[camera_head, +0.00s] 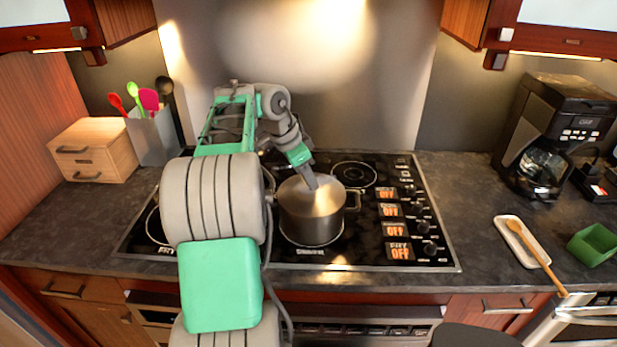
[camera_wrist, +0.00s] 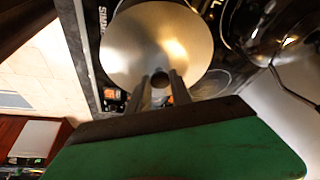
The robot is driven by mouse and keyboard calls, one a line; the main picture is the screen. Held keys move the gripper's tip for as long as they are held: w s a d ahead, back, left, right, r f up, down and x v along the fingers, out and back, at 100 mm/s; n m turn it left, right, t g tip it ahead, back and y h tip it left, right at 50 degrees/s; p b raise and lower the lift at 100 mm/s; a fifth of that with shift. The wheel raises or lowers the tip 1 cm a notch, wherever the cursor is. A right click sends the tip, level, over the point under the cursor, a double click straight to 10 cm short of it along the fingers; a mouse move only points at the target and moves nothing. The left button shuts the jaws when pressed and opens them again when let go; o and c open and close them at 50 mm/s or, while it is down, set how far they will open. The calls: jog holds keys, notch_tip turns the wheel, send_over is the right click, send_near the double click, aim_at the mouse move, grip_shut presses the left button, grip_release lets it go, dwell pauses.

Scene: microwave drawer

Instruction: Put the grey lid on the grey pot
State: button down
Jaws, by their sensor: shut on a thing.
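The grey pot (camera_head: 311,226) stands on the front middle of the black stovetop, its side handle pointing right. The grey lid (camera_head: 325,199) covers the pot's opening, level or nearly so, and hides the inside. It fills the upper middle of the wrist view as a pale metal disc (camera_wrist: 150,45). My gripper (camera_head: 312,184) comes down from above and behind the pot. Its two fingers (camera_wrist: 161,90) are shut on the lid's small round knob (camera_wrist: 159,80). I cannot tell whether the lid touches the rim all round.
The stovetop (camera_head: 440,263) has knobs and orange "OFF" displays on its right. A coffee maker (camera_head: 558,125), a spoon rest with wooden spoon (camera_head: 525,243) and a green bowl (camera_head: 594,245) stand right. A wooden box (camera_head: 92,150) and utensil holder (camera_head: 153,140) stand left.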

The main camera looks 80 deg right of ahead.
jog(key=c, duration=1.1)
grip_release()
jog(key=shift+o, duration=0.3)
jog(key=o, duration=0.4)
jog(key=shift+o, duration=0.2)
notch_tip(320, 180, up, 7)
jog(key=p, duration=0.7)
